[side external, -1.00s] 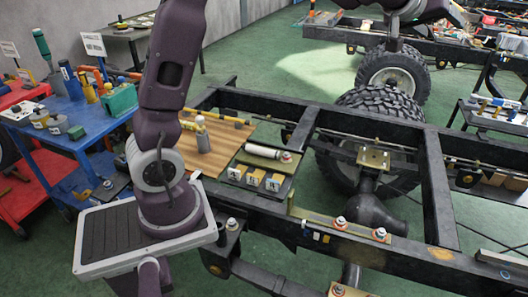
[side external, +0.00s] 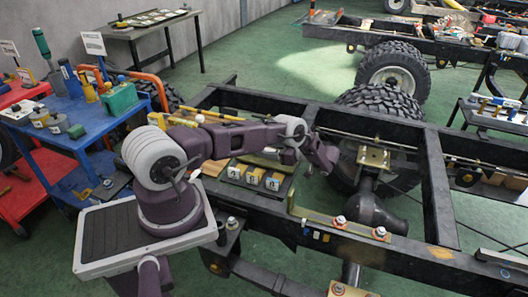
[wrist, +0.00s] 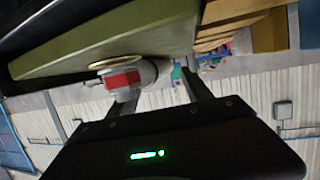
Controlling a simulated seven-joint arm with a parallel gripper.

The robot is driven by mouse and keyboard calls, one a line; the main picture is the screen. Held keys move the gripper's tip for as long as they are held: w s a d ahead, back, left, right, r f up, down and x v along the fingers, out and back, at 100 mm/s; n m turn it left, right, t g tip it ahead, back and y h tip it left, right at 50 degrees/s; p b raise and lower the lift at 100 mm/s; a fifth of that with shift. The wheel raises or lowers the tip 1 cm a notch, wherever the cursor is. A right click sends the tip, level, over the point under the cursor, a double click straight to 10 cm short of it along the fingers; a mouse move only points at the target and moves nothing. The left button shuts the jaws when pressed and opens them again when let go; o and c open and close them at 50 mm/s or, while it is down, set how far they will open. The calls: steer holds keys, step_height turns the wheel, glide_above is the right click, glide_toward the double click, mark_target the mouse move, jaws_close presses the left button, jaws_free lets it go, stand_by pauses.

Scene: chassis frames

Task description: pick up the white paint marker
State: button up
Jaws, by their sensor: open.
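In the wrist view a pale, rounded cylinder (wrist: 148,72) lies at the edge of an olive-green plate (wrist: 105,45); it may be the white paint marker, but I cannot tell for sure. A clear piece with a red band (wrist: 122,78) stands in front of it. My gripper (wrist: 157,88) is open, with its two fingers apart and pointing toward these things. I see nothing held between the fingers. In the side view my bent arm covers the place where a white cylinder lay, and the fingers cannot be made out there.
The black chassis frame (side external: 436,185) has raised rails and cross members around the work. Red-and-white fittings (side external: 379,233) sit on the near rail. A blue cart (side external: 75,125) stands at left.

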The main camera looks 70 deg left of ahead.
steer(key=shift+x, duration=1.2)
steer(key=shift+w, duration=0.1)
jaws_close()
